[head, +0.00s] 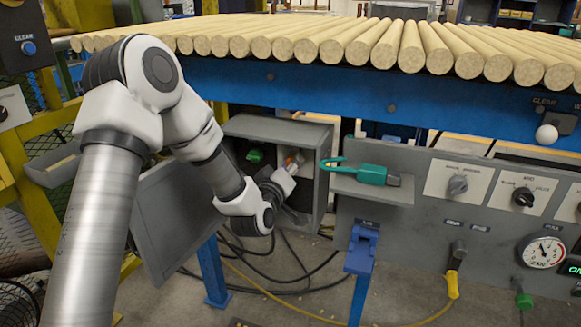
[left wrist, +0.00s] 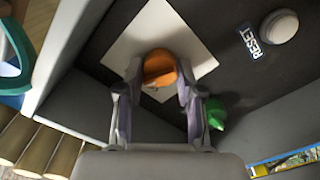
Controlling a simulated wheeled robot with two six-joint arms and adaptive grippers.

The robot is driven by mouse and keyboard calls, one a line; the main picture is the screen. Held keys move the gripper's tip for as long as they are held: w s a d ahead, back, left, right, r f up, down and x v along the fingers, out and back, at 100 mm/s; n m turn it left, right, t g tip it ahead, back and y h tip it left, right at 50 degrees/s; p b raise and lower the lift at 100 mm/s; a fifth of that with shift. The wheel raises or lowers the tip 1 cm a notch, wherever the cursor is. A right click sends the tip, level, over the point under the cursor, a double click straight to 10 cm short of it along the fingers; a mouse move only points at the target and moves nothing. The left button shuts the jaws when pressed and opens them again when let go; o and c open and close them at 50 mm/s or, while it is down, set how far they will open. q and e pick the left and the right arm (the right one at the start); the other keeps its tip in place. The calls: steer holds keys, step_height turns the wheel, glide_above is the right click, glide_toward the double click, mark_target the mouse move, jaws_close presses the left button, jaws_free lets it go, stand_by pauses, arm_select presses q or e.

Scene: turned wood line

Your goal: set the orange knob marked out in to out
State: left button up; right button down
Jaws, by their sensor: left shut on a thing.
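The orange knob (left wrist: 160,66) sits on a white plate (left wrist: 130,40) inside the open grey box (head: 270,126). My left gripper (left wrist: 159,88) has reached into the box and is shut on the orange knob, with one finger on each side of it. The left gripper (head: 289,168) also shows in the head view, where it largely hides the knob. The plate's lettering and the knob's pointer are not readable. My right gripper is in neither view.
Beside the orange knob are a green knob (left wrist: 215,112) and a pale button (left wrist: 279,27) labelled RESET. The box's door (head: 178,215) hangs open at left. A shelf (head: 370,190) with a green-handled tool (head: 368,174) juts out at right. Wooden rods (head: 345,42) lie above.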

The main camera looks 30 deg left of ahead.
arm_select(q)
steer(key=n+b, duration=0.1)
steer(key=n, duration=0.4)
steer(key=shift+f+b, duration=0.15)
steer(key=shift+b, duration=0.2)
steer(key=n+b, duration=0.1)
steer(key=n, duration=0.4)
steer(key=shift+b, duration=0.35)
steer(key=shift+n, duration=0.3)
steer(key=o, duration=1.1)
steer(key=shift+o, duration=0.2)
steer(key=v, duration=0.7)
steer(key=shift+s, duration=0.25)
